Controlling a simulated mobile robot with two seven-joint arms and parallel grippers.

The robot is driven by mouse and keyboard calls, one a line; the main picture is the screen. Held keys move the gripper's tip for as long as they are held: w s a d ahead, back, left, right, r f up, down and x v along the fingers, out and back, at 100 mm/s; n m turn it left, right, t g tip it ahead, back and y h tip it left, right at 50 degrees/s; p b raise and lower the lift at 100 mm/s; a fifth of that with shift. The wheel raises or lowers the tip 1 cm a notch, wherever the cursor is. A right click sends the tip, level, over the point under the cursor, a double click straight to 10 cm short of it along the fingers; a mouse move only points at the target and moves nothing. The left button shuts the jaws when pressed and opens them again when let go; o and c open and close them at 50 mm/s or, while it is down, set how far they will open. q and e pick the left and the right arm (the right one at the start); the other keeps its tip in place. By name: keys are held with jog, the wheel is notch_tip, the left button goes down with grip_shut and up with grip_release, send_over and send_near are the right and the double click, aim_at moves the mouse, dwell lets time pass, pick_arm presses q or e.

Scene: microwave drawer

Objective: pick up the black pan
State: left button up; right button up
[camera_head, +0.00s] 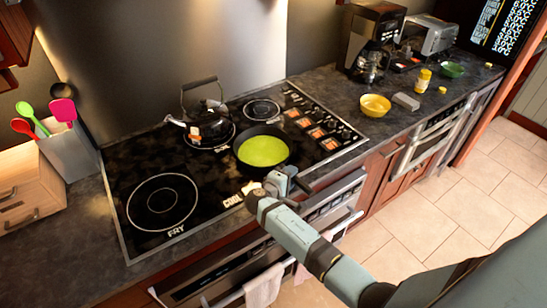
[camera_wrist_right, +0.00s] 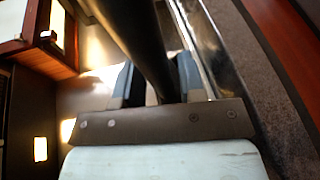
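The black pan (camera_head: 249,135), with a bright green inside, sits on the black cooktop near its front middle. My right gripper (camera_head: 284,182) is at the pan's front side, where the handle lies mostly hidden behind it. In the right wrist view the dark pan handle (camera_wrist_right: 140,40) runs down between the two fingers of my right gripper (camera_wrist_right: 158,85). The fingers stand apart, with a small bright gap on the left of the handle, so the gripper looks open around it. My left gripper is not in view.
A kettle (camera_head: 207,123) stands behind the pan on the cooktop (camera_head: 130,190). A yellow bowl (camera_head: 375,105), a grey block (camera_head: 406,101) and a coffee maker (camera_head: 371,40) are on the counter at right. A utensil holder (camera_head: 72,152) is at left. Towels hang on the front oven handle.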

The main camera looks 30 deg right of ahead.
jog(key=shift+a+r, duration=0.1)
jog(key=shift+a, duration=0.1)
jog(key=c, duration=0.5)
grip_shut()
jog(key=shift+d+r, duration=0.1)
